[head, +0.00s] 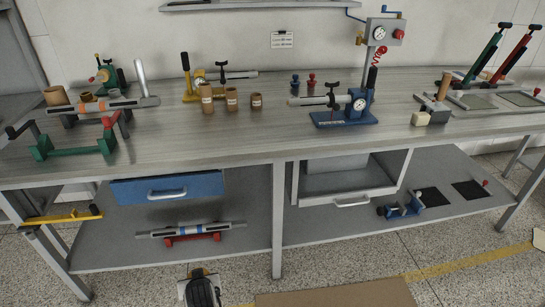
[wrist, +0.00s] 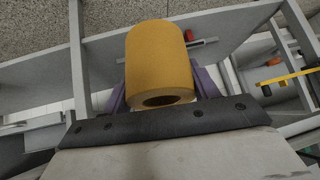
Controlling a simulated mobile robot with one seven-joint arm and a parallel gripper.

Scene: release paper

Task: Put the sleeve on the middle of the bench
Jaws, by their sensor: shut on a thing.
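In the wrist view my gripper (wrist: 161,88) is shut on a yellow-brown hollow sleeve (wrist: 160,55). The sleeve sits between the purple fingers, with its dark open end toward the camera. The grey bench (head: 270,145) spans the head view. The end of my arm (head: 203,290) shows at the bottom edge of the head view, in front of the bench and lower than its top. The sleeve is hard to make out there.
Brown sleeves (head: 207,98) stand left of centre on the bench top. A blue drawer (head: 167,188) and an open grey drawer (head: 345,197) hang below. The front middle of the top is clear.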

